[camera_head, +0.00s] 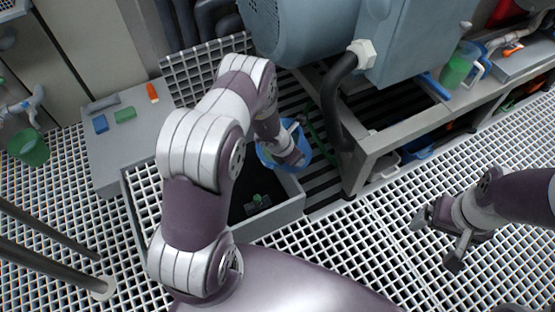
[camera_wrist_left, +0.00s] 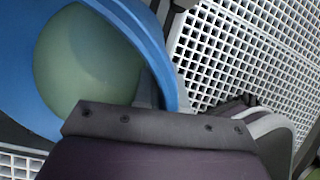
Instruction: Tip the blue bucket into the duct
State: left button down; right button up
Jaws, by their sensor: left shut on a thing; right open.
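The blue bucket (camera_head: 266,157) is in my left gripper (camera_head: 294,148), above the far end of a grey open-topped trough with a dark inside (camera_head: 290,217), which may be the duct. In the left wrist view the bucket (camera_wrist_left: 150,40) fills the upper left, with a smooth pale green surface (camera_wrist_left: 85,65) inside its rim. My left gripper is shut on the bucket; its fingertips are mostly hidden. I cannot tell how far the bucket is tilted. Small green pieces (camera_head: 258,200) lie in the trough. My right gripper (camera_head: 437,240) is open and empty over the grating at the right.
A large blue-grey machine (camera_head: 310,35) with a black hose (camera_head: 332,100) stands on a grey frame (camera_head: 375,145) beside the bucket. A grey bench (camera_head: 130,145) at the left carries small blue, green and orange items. White floor grating (camera_head: 350,260) is clear in front.

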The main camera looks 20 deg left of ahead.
pick_arm(q)
jog(key=shift+r+b, duration=0.15)
jog(key=shift+b, duration=0.4)
jog(key=shift+r+t+h, duration=0.15)
jog(key=shift+t+h, duration=0.15)
jog(key=shift+h, duration=0.1)
jog(key=shift+a+t+h+b, duration=0.1)
jog(key=shift+t+h+b, duration=0.25)
jog(key=shift+b, duration=0.6)
jog(key=shift+s+a+r+t+h+b, duration=0.1)
jog(key=shift+r+t+h+b, duration=0.15)
jog(key=shift+h+b, duration=0.25)
